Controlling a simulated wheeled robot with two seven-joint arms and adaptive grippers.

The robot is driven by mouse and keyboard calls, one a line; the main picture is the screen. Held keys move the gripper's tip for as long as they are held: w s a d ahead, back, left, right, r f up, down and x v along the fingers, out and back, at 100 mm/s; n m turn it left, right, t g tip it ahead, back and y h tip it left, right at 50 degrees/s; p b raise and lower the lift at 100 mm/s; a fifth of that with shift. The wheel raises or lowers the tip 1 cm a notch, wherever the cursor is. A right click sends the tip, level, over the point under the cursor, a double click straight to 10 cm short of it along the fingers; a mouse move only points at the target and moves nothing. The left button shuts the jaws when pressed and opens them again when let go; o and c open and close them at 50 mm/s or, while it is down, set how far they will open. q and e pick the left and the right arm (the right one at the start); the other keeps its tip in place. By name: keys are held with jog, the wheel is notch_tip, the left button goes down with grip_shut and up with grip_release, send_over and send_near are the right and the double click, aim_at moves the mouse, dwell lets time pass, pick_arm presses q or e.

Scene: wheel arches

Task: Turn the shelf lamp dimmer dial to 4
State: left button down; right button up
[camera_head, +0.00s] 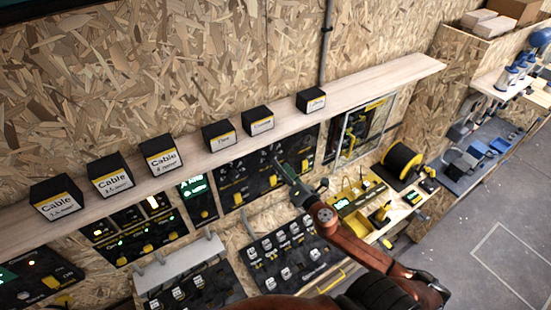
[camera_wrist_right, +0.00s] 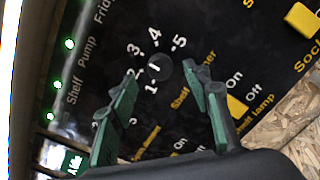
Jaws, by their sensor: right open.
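The dimmer dial (camera_wrist_right: 162,69) is a small dark round knob on a black panel (camera_wrist_right: 215,30), with white numbers up to 5 around it and yellow lettering that reads partly as "Shelf" beside it. A pale mark shows at the knob's left, but I cannot tell surely which number it points to. My right gripper (camera_wrist_right: 160,82) is open, its two green-grey fingers on either side of the dial in the wrist view; contact is not clear. In the head view my right gripper (camera_head: 281,168) is at the wall panel and hides the dial. My left gripper is not in view.
A yellow switch (camera_wrist_right: 237,106) marked On and Off is close to one finger. A wooden shelf (camera_head: 385,82) with black boxes (camera_head: 219,135) runs above the panels. A lower switch board (camera_head: 290,250) and a cable reel (camera_head: 401,163) are nearby.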

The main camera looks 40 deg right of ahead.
aim_at(274, 157)
jog(key=w, duration=0.4)
jog(key=shift+w+d+f+p, duration=0.1)
jog(key=shift+w+d+p, duration=0.15)
jog(key=shift+w+p, duration=0.05)
jog(key=c, duration=0.7)
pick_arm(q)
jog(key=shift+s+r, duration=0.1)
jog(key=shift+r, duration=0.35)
pick_arm(e)
jog(key=c, duration=0.5)
